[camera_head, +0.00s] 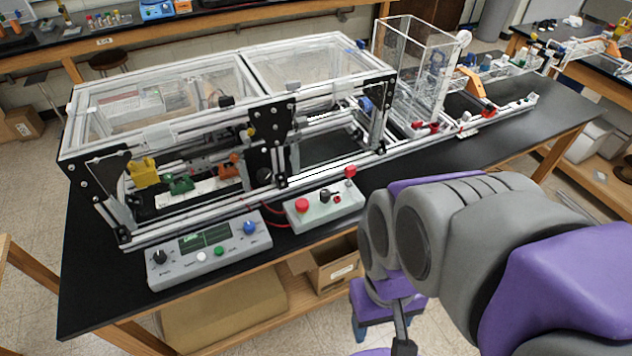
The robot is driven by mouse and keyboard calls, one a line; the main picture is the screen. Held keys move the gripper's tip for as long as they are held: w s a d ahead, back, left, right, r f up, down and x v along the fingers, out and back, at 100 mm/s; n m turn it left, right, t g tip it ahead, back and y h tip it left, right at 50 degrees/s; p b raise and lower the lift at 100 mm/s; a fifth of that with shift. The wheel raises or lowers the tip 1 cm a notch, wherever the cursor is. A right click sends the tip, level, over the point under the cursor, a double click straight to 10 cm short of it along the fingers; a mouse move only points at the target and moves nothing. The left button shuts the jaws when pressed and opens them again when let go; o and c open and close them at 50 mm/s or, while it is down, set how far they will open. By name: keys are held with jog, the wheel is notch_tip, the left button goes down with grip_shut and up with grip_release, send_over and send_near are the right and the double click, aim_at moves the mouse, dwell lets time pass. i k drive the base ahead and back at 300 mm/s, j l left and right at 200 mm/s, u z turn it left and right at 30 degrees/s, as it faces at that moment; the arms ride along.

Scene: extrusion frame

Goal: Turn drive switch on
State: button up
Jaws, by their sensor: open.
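Two control boxes stand on the black bench in front of the extrusion frame. The smaller pale box (325,212) has a large red button (302,205), a small black control (325,195) and a small red part beside it. The larger grey panel (210,252) has a dark screen, a black knob (158,257), white and green buttons and a blue knob (250,227). I cannot read which control is the drive switch, or its position. My grey and purple arm fills the lower right, right of the small box; my gripper's fingers do not show.
The clear-panelled extrusion frame (150,222) runs along the black bench (90,290), with a tall clear box (415,65) near its right end. The bench's front edge lies just before the panels. Cardboard boxes (335,265) sit below.

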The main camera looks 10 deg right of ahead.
aim_at(325, 195)
jog(key=i+z, duration=0.1)
jog(key=z, duration=0.3)
jog(key=i+j+z, duration=0.1)
jog(key=z, duration=0.25)
jog(key=i+j+z, duration=0.1)
jog(key=z, duration=0.3)
